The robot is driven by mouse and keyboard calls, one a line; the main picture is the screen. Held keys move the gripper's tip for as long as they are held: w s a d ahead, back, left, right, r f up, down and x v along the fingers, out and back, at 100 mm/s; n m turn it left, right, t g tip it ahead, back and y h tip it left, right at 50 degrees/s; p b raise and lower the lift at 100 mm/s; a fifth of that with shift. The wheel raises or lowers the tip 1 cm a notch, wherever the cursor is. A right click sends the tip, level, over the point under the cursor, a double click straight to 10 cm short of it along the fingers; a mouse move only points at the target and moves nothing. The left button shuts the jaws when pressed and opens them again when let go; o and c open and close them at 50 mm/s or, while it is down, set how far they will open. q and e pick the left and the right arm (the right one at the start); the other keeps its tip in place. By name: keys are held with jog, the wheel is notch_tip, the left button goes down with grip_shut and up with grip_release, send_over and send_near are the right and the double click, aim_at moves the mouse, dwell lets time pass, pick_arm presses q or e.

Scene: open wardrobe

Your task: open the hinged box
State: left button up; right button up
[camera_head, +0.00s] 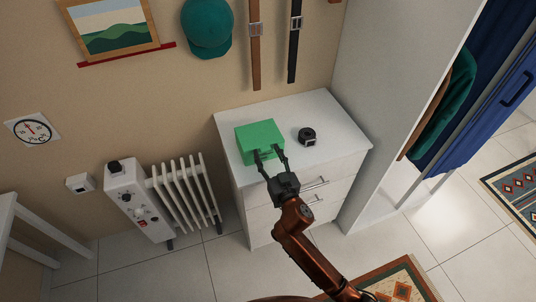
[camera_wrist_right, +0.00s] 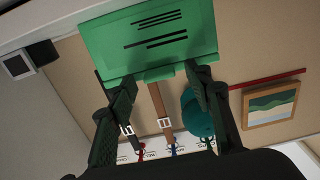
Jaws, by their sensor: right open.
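The green hinged box (camera_head: 259,134) sits on top of the white dresser, near its left side, and looks closed. In the right wrist view the green box (camera_wrist_right: 150,35) fills the top, showing a face with several dark lines and a small paler tab at its edge. My right gripper (camera_head: 268,152) is open at the box's front edge, one finger towards each side of the tab. In the wrist view the fingertips of the right gripper (camera_wrist_right: 160,75) reach the box's edge; whether they touch it is unclear. My left gripper is not in view.
A small black round object (camera_head: 307,136) stands right of the box on the white dresser (camera_head: 330,115). The wardrobe side panel (camera_head: 385,90) rises to the right. A white radiator (camera_head: 183,195) stands on the left. Belts (camera_head: 256,45) and a teal cap (camera_head: 207,28) hang behind.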

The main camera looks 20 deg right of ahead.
grip_shut()
dwell(0.6)
